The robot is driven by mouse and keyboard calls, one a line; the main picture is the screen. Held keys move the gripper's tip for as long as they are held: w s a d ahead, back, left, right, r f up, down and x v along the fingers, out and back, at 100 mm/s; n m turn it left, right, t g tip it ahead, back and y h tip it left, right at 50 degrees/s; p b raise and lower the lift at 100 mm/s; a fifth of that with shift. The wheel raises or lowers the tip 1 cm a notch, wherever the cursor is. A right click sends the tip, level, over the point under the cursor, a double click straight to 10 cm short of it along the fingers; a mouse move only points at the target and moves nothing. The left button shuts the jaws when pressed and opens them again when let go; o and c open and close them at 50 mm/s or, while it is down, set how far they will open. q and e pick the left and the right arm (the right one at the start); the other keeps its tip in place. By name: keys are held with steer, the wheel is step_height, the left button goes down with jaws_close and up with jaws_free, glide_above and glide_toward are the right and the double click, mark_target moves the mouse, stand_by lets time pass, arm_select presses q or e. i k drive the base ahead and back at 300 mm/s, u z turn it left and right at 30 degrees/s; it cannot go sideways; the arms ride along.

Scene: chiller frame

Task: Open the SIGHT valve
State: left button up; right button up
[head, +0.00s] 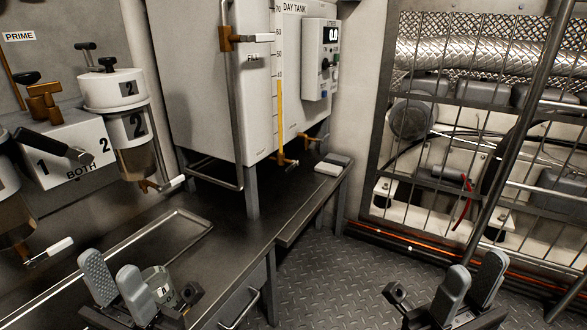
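The day tank (205,85) is a white box with a yellow-filled sight tube (281,115) on its front. A small brass valve with a pale handle (286,161) sits at the foot of the tube; I cannot read a SIGHT label there. Another brass valve (312,138) is low on the tank's right side. The FILL valve (250,38) has a white lever pointing right. My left gripper (116,284) is open and empty above the bench at lower left. My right gripper (471,287) is open and empty above the floor at lower right. Both are well short of the valves.
Filter bowls (112,90) and a white selector block (65,155) are on the left wall. A metal rail (237,100) stands before the tank. A clear jar (160,285) is by my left gripper. A barred machinery cage (470,130) is at right. The floor between (330,275) is clear.

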mark_target(292, 167)
steer(key=u, duration=0.2)
steer(key=k, duration=0.5)
steer(key=u, duration=0.55)
steer(key=k, duration=0.8)
steer(key=z, duration=0.35)
steer(key=i, duration=0.6)
steer(key=z, duration=0.65)
steer(key=i, duration=1.1)
steer(key=u, duration=0.45)
